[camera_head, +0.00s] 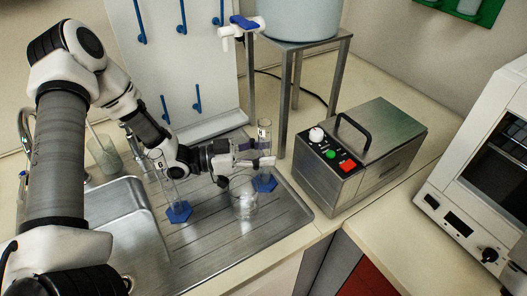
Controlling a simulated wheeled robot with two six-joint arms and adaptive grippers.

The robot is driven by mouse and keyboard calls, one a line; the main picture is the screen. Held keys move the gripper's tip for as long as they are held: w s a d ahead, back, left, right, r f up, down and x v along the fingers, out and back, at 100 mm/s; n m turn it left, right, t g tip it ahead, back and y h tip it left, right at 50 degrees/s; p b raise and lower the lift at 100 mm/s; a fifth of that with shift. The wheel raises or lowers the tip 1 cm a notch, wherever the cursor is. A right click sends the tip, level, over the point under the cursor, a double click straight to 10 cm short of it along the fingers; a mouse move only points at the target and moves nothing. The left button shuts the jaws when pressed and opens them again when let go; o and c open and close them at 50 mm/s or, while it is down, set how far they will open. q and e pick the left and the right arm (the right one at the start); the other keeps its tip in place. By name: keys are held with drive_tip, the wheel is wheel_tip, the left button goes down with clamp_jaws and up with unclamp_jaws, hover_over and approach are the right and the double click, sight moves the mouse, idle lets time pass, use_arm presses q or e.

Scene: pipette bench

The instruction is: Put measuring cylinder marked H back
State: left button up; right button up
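A clear measuring cylinder (264,130) with a blue base (264,183) stands upright on the steel drainboard. Its marking is too small to read. My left gripper (264,155) reaches across from the left, with its fingers at the middle of this cylinder. I cannot tell whether they are closed on it. A second clear cylinder (171,188) with a blue base (179,212) stands to the left, partly hidden by my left arm; a letter that looks like G shows near its top. My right gripper is out of view.
A clear glass vessel (245,204) stands just below my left gripper. A white pegboard (190,70) with blue pegs rises behind. A steel box (375,160) with buttons stands to the right, a metal stand (297,44) behind, and the sink (120,215) at left.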

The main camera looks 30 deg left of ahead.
use_arm(q)
drive_tip(key=shift+r, duration=0.3)
drive_tip(key=p+v, duration=1)
drive_tip(key=v, duration=0.2)
drive_tip(key=shift+f, duration=0.2)
